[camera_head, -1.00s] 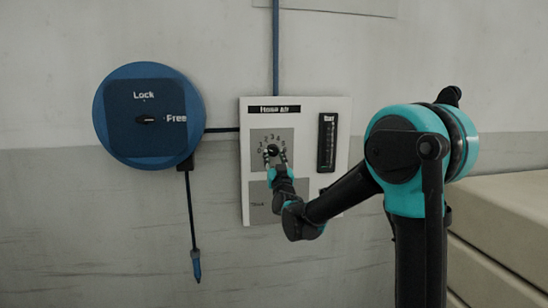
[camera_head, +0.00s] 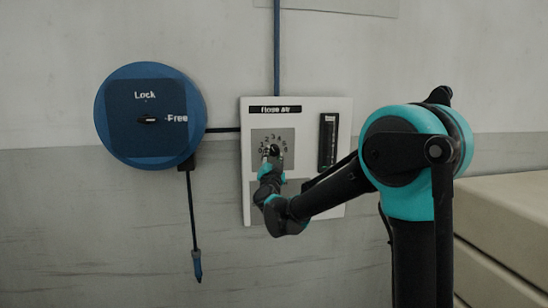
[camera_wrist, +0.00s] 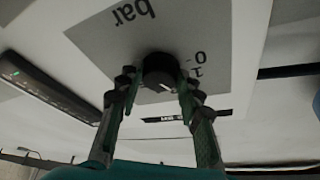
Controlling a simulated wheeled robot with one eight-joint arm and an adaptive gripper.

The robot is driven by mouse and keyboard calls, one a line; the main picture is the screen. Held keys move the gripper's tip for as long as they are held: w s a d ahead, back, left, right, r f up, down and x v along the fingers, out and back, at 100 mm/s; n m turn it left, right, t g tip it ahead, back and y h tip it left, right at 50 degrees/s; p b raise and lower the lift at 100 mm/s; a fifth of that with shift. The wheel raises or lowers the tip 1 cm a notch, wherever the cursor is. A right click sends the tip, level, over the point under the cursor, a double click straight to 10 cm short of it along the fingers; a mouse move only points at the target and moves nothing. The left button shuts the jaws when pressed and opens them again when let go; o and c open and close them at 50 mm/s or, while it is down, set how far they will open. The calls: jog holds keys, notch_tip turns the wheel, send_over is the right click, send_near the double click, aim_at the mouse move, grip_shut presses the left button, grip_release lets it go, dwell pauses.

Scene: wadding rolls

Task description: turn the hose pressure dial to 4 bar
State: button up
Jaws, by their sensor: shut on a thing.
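The black hose pressure dial (camera_head: 274,150) sits on a grey scale plate on the white Hose air panel (camera_head: 331,190). In the wrist view the dial (camera_wrist: 158,66) is between my two fingers, one on each side. My gripper (camera_head: 270,158) is shut on it. A pale mark shows on the dial's face in the wrist view, near its lower edge. The numbers 0 and 1 show upside down to its right, with "bar" above. My fingers hide some of the scale, and I cannot read which number the mark meets.
A black vertical gauge strip (camera_head: 328,141) is right of the dial. A blue round hose reel (camera_head: 150,157) marked Lock and Free hangs at left, with a hose end (camera_head: 197,265) dangling below it. Beige padded blocks (camera_head: 505,215) stand at the lower right.

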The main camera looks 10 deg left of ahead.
jog(key=m+h, duration=0.1)
jog(key=m, duration=0.1)
jog(key=m+g, duration=0.1)
jog(key=m, duration=0.1)
jog(key=m+h, duration=0.1)
jog(key=m, duration=0.2)
jog(key=shift+s+a+r+g+h, duration=0.1)
jog(key=shift+a+r+g+h, duration=0.1)
jog(key=shift+r+g+h, duration=0.15)
jog(key=m+g, duration=0.1)
jog(key=m, duration=0.1)
jog(key=m+g, duration=0.1)
jog(key=m, duration=0.2)
jog(key=shift+r+h, duration=0.1)
jog(key=shift+h, duration=0.25)
jog(key=shift+m, duration=0.4)
jog(key=o, duration=1.2)
jog(key=shift+c, duration=0.2)
jog(key=s+a, duration=0.1)
jog(key=s, duration=1.1)
jog(key=shift+a, duration=0.2)
